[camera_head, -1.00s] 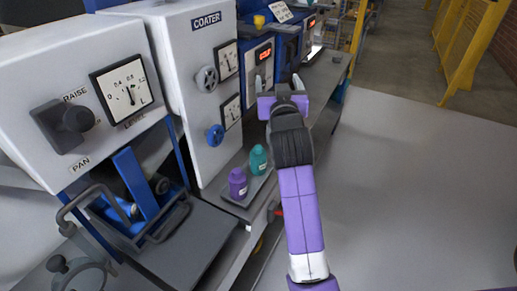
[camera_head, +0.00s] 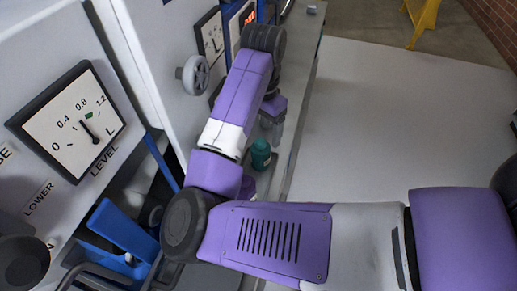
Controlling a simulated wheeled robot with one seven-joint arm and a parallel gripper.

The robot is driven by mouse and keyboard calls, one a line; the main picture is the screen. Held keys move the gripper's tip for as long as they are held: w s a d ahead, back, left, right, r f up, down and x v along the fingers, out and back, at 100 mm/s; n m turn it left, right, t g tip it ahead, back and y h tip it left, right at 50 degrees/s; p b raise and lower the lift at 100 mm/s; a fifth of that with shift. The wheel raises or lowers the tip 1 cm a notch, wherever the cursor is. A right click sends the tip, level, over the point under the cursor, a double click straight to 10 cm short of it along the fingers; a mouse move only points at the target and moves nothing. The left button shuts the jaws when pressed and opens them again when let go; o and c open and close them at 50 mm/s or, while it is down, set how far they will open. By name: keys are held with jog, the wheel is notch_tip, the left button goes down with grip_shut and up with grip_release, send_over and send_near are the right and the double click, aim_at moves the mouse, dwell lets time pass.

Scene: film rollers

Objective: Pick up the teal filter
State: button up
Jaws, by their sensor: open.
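The teal filter (camera_head: 261,155) is a small bottle-like piece with a darker neck. It stands on the narrow ledge in front of the white machine, just right of my arm. My gripper (camera_head: 272,128) is just above and beyond the teal filter in the picture, with its grey fingers pointing down and apart. It holds nothing that I can see. Whether a finger touches the filter cannot be told. My arm hides part of the ledge around it.
A purple bottle (camera_head: 248,187) is mostly hidden behind my arm, close to the teal filter. The white machine with a grey handwheel (camera_head: 193,75) and dials rises at the left. Open grey floor (camera_head: 400,115) lies to the right.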

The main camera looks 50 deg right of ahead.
aim_at(261, 149)
jog(key=shift+a+f, duration=0.15)
jog(key=shift+f, duration=0.1)
jog(key=shift+a+f+p, duration=0.2)
jog(key=shift+f+p, duration=0.35)
jog(key=shift+f, duration=3.1)
jog(key=shift+c, duration=0.5)
jog(key=c, duration=1.2)
jog(key=shift+r, duration=0.1)
jog(key=shift+c, duration=0.2)
